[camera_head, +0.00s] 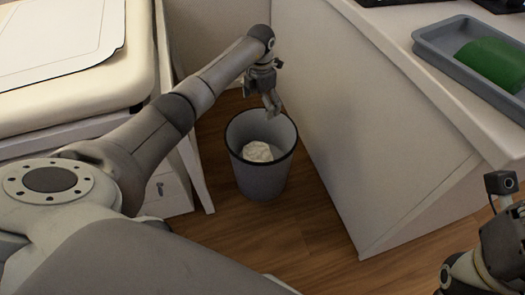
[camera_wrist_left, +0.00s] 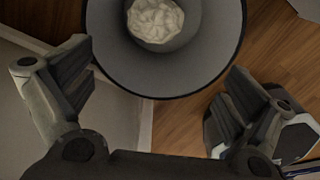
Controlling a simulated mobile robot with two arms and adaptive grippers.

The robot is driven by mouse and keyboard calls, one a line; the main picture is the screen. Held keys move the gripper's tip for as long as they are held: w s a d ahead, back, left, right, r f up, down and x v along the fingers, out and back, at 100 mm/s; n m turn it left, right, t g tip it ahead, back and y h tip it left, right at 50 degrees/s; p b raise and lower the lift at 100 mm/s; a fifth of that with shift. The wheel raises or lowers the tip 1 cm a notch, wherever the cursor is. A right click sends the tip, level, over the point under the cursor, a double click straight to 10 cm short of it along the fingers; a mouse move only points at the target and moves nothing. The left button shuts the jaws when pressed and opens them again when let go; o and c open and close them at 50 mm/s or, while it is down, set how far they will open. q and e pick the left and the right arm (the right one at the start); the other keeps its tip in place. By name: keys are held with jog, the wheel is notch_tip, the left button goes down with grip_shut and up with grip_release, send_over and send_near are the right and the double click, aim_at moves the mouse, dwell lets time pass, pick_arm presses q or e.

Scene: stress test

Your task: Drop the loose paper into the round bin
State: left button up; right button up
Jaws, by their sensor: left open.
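A round grey bin (camera_head: 262,180) with a dark rim stands on the floor between two pieces of furniture. A white crumpled paper (camera_head: 257,151) lies inside it, low down. My left gripper (camera_head: 273,106) is above the bin's far rim, pointing down, empty. In the left wrist view the paper (camera_wrist_left: 155,20) lies within the bin (camera_wrist_left: 190,75), beyond my open left gripper (camera_wrist_left: 155,90), apart from its fingers. Part of my right arm shows at the lower right of the head view; its fingers are not clearly visible.
A cream padded table (camera_head: 75,98) with a paper sheet is at the left. A white cabinet (camera_head: 350,140) stands close to the bin's right. On its top is a grey tray (camera_head: 440,45) with a green object (camera_head: 492,64). Wooden floor (camera_head: 270,235) is clear in front of the bin.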

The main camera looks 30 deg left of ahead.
pick_arm(q)
jog(key=s+d+r+m+p, duration=0.1)
jog(key=d+r+m+p, duration=0.2)
jog(key=r, duration=0.7)
jog(key=d+r+m+p, duration=0.4)
jog(key=r+m+p, duration=0.3)
jog(key=r, duration=0.3)
jog(key=shift+s+d+r+p, duration=0.25)
jog(key=shift+s+p, duration=0.1)
jog(key=shift+p, duration=0.5)
jog(key=shift+f, duration=0.1)
